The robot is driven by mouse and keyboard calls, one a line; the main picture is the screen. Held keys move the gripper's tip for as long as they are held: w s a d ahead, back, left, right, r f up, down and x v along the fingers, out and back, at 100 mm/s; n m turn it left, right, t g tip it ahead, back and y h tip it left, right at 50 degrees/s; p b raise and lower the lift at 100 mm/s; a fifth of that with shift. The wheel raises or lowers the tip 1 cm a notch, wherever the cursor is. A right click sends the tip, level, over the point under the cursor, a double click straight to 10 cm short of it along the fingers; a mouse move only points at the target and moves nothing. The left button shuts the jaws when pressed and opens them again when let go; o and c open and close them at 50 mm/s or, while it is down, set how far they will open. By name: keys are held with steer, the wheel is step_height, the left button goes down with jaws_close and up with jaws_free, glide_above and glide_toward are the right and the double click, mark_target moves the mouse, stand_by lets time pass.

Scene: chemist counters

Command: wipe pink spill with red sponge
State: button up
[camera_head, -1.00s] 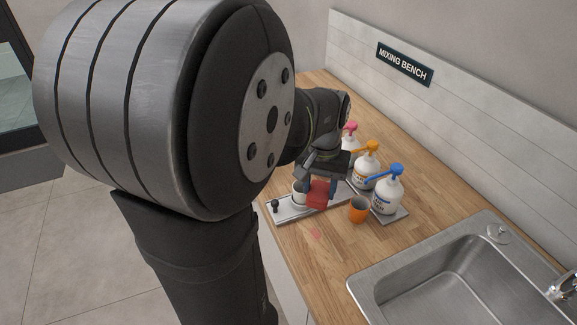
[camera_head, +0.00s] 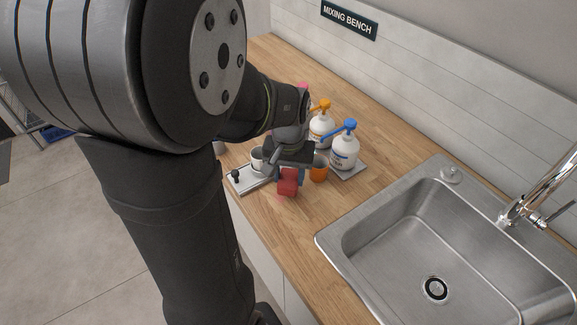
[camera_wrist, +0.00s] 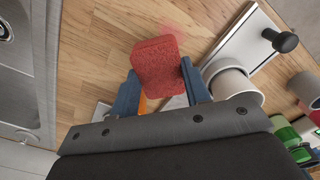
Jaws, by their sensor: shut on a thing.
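My gripper (camera_wrist: 160,82) is shut on the red sponge (camera_wrist: 158,62), with a blue finger on each side of it. In the head view the sponge (camera_head: 288,182) hangs below my gripper (camera_head: 290,168), close over the wooden counter. The pink spill (camera_wrist: 182,30) is a faint patch on the wood just beyond the sponge in the wrist view. In the head view only a faint pink trace shows by the sponge, which mostly hides it. I cannot tell whether the sponge touches the counter.
An orange cup (camera_head: 318,172) stands close right of the sponge. A light tray (camera_head: 243,181) with a black knob and white cup (camera_head: 258,158) lies to the left. Pump bottles (camera_head: 345,150) stand behind. The sink (camera_head: 440,240) is at right; bare counter lies in front.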

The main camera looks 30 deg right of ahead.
mark_target(283, 181)
steer(key=shift+f, duration=0.9)
steer(key=shift+a+f, duration=0.15)
steer(key=shift+f, duration=0.15)
steer(key=shift+c, duration=0.2)
steer(key=shift+a, duration=1.85)
steer(key=shift+d, duration=0.85)
steer(key=shift+d+f, duration=0.15)
steer(key=shift+d, duration=0.15)
steer(key=shift+d+r, duration=0.3)
steer(key=shift+d, duration=0.65)
steer(key=shift+a+r, duration=0.1)
steer(key=shift+r, duration=3.65)
